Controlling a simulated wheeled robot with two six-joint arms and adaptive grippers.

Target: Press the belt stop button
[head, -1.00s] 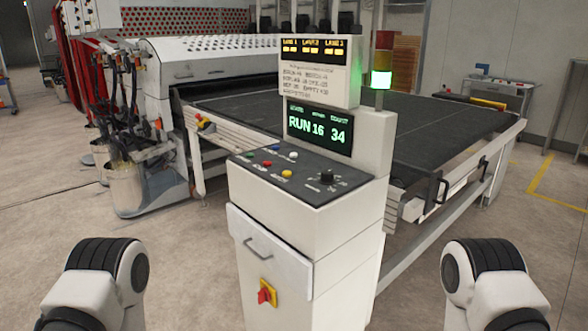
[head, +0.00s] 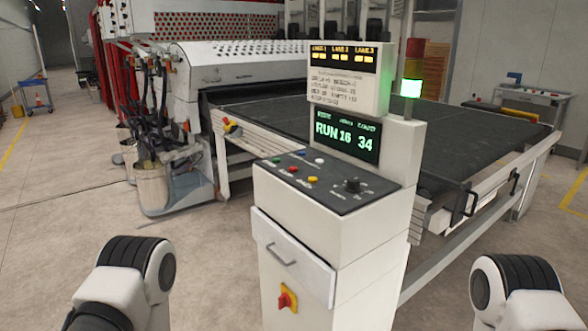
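A white control console (head: 318,240) stands in front of me with a dark sloped panel (head: 330,188) on top. On the panel are a red button (head: 293,169), a green button (head: 276,160), a blue button (head: 303,153), a white button (head: 319,160) and a yellow button (head: 312,179). A black knob (head: 353,186) sits at the panel's right. The button labels are too small to read. The screen (head: 347,135) shows RUN, 16 and 34. Only links of my two arms show at the lower left and right; neither gripper is in view.
A yellow-and-red rotary switch (head: 287,299) is on the console's front below a drawer handle (head: 281,257). The signal tower's green light (head: 411,88) is lit. The wide dark conveyor belt (head: 440,140) and the coater (head: 240,75) stand behind.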

